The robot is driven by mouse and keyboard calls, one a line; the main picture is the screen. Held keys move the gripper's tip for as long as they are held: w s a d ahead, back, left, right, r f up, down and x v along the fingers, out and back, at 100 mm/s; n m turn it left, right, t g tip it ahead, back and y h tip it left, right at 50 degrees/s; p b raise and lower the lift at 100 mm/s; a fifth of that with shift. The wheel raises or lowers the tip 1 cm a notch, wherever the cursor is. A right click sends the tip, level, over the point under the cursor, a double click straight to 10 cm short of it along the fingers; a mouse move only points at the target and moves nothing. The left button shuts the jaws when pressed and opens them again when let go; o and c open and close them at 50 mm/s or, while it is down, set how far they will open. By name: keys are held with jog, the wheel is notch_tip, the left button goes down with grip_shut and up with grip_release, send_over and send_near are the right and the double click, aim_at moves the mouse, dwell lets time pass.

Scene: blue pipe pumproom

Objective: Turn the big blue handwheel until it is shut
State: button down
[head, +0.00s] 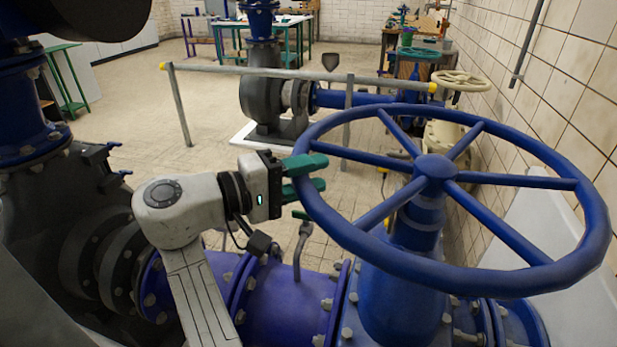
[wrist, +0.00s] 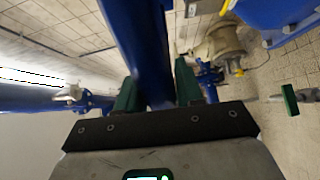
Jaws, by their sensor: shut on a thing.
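The big blue handwheel (head: 436,168) lies nearly flat on top of a blue valve body (head: 405,285) at the right of the head view, with several spokes running from its hub to the rim. My gripper (head: 305,178) has green fingers and is shut on the left side of the wheel's rim. In the wrist view the blue rim (wrist: 146,50) passes between the two green fingers of my gripper (wrist: 155,85). The part of the rim inside the fingers is partly hidden.
A grey railing (head: 290,72) and a dark pump (head: 265,98) stand behind. A smaller cream handwheel (head: 461,81) is at the back right, near the tiled wall (head: 560,75). A small green-handled lever (head: 301,235) rises from the pipe below my gripper. The tiled floor at the left back is open.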

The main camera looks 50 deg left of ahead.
jog(key=shift+w+a, duration=0.25)
jog(key=shift+a, duration=0.05)
jog(key=c, duration=0.8)
grip_release()
jog(key=shift+a, duration=0.1)
jog(key=v, duration=0.7)
jog(key=shift+s, duration=0.25)
